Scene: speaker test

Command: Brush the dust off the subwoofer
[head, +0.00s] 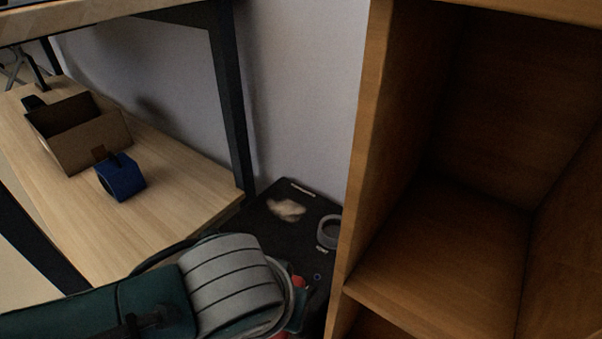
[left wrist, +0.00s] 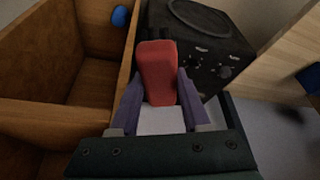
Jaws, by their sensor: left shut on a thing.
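The subwoofer is a black box on the floor between the desk and the wooden shelf; its dark top (head: 262,222) shows in the head view. A pale, fluffy dust patch (head: 286,209) lies on that top. In the left wrist view the subwoofer (left wrist: 190,50) shows a large round ring and several knobs. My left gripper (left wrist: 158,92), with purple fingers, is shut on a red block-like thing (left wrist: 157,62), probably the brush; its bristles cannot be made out. The red thing is in front of the subwoofer; I cannot tell whether they touch. My right gripper is out of view.
A grey tape roll (head: 328,232) is on the subwoofer near the shelf (head: 362,150). The desk's lower board (head: 180,200) holds an open cardboard box (head: 92,148) and a blue object (head: 121,178). A dark desk leg (head: 231,105) stands beside the subwoofer. A blue ball (left wrist: 121,16) shows by the shelf.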

